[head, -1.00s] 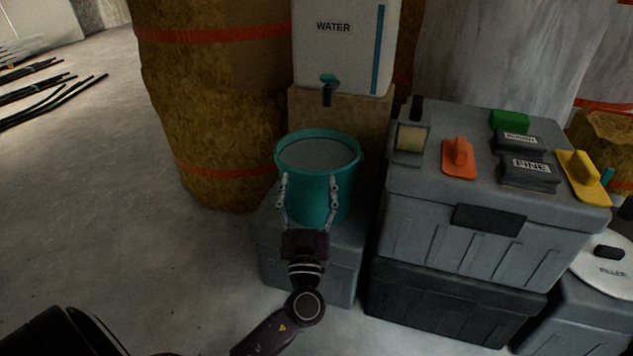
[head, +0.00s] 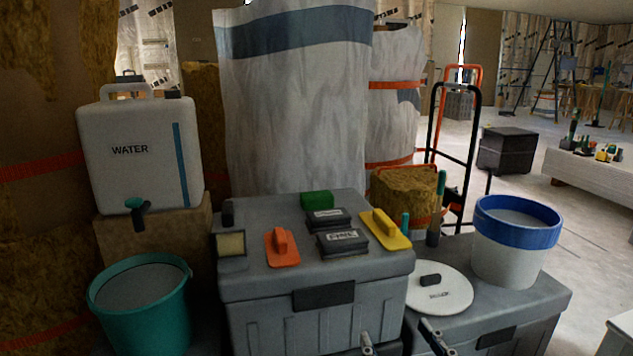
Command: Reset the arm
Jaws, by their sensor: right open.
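My right gripper (head: 396,333) shows only by its two fingertips at the bottom edge of the head view. The fingers are spread apart with nothing between them, in front of the grey toolbox. The rest of the right arm is out of the picture. My left gripper is not in view. A teal bucket (head: 150,315) stands at the lower left, below the tap of the white water container (head: 140,160). The bucket is well to the left of the right gripper and apart from it.
The grey toolbox (head: 260,340) carries an orange float (head: 282,250), a yellow float (head: 385,229) and dark sanding blocks (head: 343,242). To its right are a filler lid (head: 440,290) and a blue-rimmed white bucket (head: 508,255). Open floor (head: 590,230) lies at the right.

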